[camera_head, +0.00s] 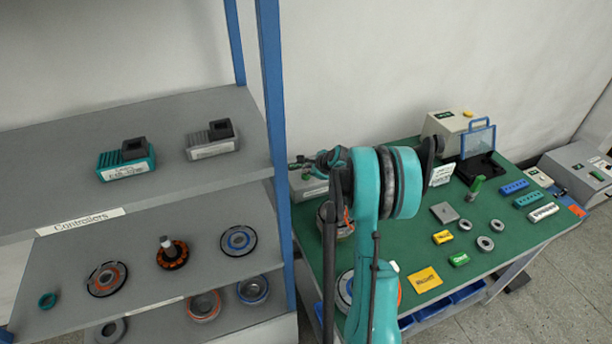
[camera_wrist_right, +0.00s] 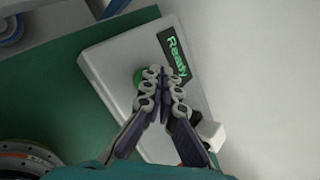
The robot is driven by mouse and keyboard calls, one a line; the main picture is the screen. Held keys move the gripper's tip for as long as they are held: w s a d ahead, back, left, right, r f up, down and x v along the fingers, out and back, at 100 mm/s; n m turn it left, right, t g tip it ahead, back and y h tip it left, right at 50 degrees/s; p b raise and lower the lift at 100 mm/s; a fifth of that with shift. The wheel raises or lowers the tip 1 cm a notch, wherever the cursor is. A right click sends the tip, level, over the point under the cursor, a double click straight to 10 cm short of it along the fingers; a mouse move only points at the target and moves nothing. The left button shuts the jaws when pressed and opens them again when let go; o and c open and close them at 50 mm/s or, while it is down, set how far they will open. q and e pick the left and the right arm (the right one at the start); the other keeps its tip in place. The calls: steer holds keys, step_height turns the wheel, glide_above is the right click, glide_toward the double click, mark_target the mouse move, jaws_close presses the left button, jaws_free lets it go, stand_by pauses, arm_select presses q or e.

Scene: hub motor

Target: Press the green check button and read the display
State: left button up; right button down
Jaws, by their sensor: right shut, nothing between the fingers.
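In the right wrist view, a pale tester box (camera_wrist_right: 110,62) fills the middle. Its dark display (camera_wrist_right: 175,57) shows "Ready" in green letters. The green check button (camera_wrist_right: 138,76) is partly hidden behind my right gripper (camera_wrist_right: 163,72), whose fingers are shut and empty. The fingertips lie over the box between button and display; I cannot tell whether they touch the button. In the head view the box (camera_head: 312,190) stands at the table's back left, with my right gripper (camera_head: 300,163) above it, largely behind my arm. My left gripper is not in view.
The green table (camera_head: 395,255) also holds a beige box with a yellow button (camera_head: 445,130), a blue-framed guard (camera_head: 478,138), rings and small blocks. A grey shelf (camera_head: 70,245) with controllers and motor parts stands left; its blue post (camera_head: 272,90) is close to the box.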

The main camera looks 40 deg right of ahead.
mark_target(308, 176)
steer(key=shift+f+b, duration=0.35)
steer(key=shift+f, duration=0.15)
steer(key=shift+r, duration=0.1)
stand_by(0.5)
steer(key=shift+r+p, duration=0.6)
steer(key=shift+r, duration=0.25)
steer(key=shift+r+p, duration=1.7)
steer(key=shift+r, duration=0.85)
steer(key=shift+s+f, duration=0.1)
steer(key=shift+f, duration=0.05)
